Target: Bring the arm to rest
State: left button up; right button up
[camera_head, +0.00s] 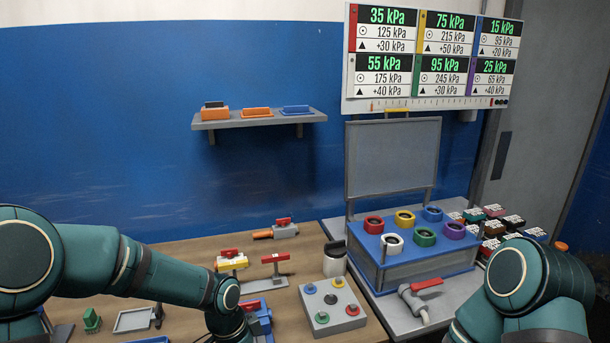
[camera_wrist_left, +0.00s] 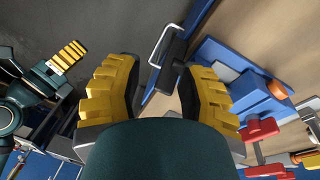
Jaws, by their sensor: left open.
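My left arm (camera_head: 150,272) comes in from the left in the head view and bends down over the front of the table. Its gripper is below the frame there. In the left wrist view my left gripper (camera_wrist_left: 156,72) is open, with its two yellow ribbed pads wide apart. No object is held between them; a dark part with a pale wire handle (camera_wrist_left: 166,52) shows beyond the gap. My right arm (camera_head: 530,290) fills the lower right of the head view. A yellow-padded gripper (camera_wrist_left: 68,57) at the left of the wrist view looks like my right one; its opening is unclear.
The wooden table (camera_head: 195,252) carries a blue device (camera_head: 258,318), red-handled valves (camera_head: 275,262), a grey button box (camera_head: 332,305) and a dark-lidded jar (camera_head: 335,260). A blue-topped rack (camera_head: 400,262) with coloured rings stands right. A shelf (camera_head: 262,120) hangs on the wall.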

pick_arm(q)
jog(key=s+f+n+h, duration=0.2)
jog(key=s+f+n, duration=1.3)
jog(key=s+f, duration=0.5)
jog(key=w+d+r+m+t, duration=0.1)
jog(key=w+d+r+t, duration=0.1)
jog(key=w+r, duration=0.2)
jog(key=w, duration=0.3)
jog(key=shift+w+d+m+t, duration=0.2)
jog(key=shift+w+m+t, duration=0.1)
jog(key=shift+w, duration=0.1)
